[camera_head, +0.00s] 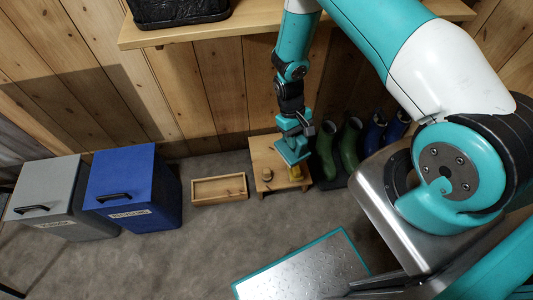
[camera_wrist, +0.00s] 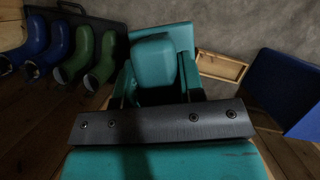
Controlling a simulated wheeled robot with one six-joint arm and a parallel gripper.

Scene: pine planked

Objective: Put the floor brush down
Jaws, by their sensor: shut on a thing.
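The floor brush (camera_head: 292,152) is a teal piece with a flat, slab-like end, seen below my gripper (camera_head: 293,126) in the head view. My gripper is shut on it. In the wrist view the brush (camera_wrist: 154,52) shows as a rounded teal block with a flat teal slab behind it, between the jaws (camera_wrist: 157,88). In the head view it overlaps the back part of a low wooden table (camera_head: 278,184). I cannot tell whether it touches the tabletop. Its underside is hidden.
Green boots (camera_head: 326,151) and blue boots (camera_head: 374,134) stand right. A shelf (camera_head: 235,22) overhangs the back.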

